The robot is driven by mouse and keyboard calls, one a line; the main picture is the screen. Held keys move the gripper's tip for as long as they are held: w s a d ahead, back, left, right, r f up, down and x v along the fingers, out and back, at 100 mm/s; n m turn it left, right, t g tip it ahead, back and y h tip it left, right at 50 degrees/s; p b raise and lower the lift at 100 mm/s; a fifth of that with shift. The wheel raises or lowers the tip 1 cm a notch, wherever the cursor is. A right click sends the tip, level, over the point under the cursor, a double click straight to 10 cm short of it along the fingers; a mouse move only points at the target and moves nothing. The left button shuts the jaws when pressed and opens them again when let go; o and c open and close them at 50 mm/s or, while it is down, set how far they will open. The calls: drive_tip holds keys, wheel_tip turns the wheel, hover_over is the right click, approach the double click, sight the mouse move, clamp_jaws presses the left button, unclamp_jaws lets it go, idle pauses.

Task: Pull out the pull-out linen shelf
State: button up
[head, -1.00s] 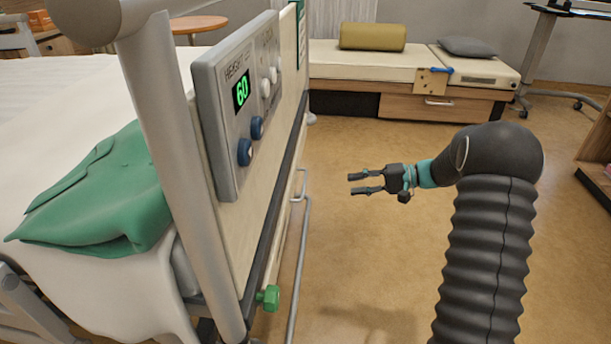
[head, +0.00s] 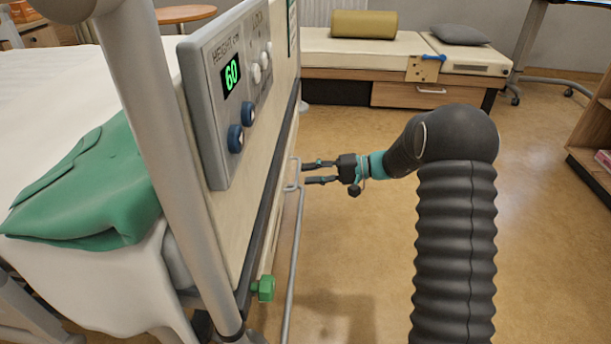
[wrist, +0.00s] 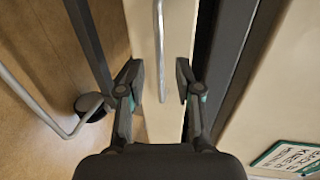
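The pull-out linen shelf shows as a cream front panel (wrist: 148,30) in the wrist view, low on the bed's end. Its slim silver bar handle (wrist: 161,50) runs up the picture between my fingers; the handle also shows in the head view (head: 294,172). My gripper (head: 306,173) is open and empty, with its fingertips at the handle. In the wrist view (wrist: 159,82) one finger is on each side of the bar, with gaps on both sides. I cannot tell how deep the bar sits between the fingers. The shelf looks closed.
A grey bent rail (head: 292,270) runs low along the bed end, close to my gripper. A green knob (head: 264,288) sticks out below. The control panel (head: 225,95) reading 60 is above. A bench (head: 350,62) stands at the back.

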drive_tip(key=shift+x, duration=1.6)
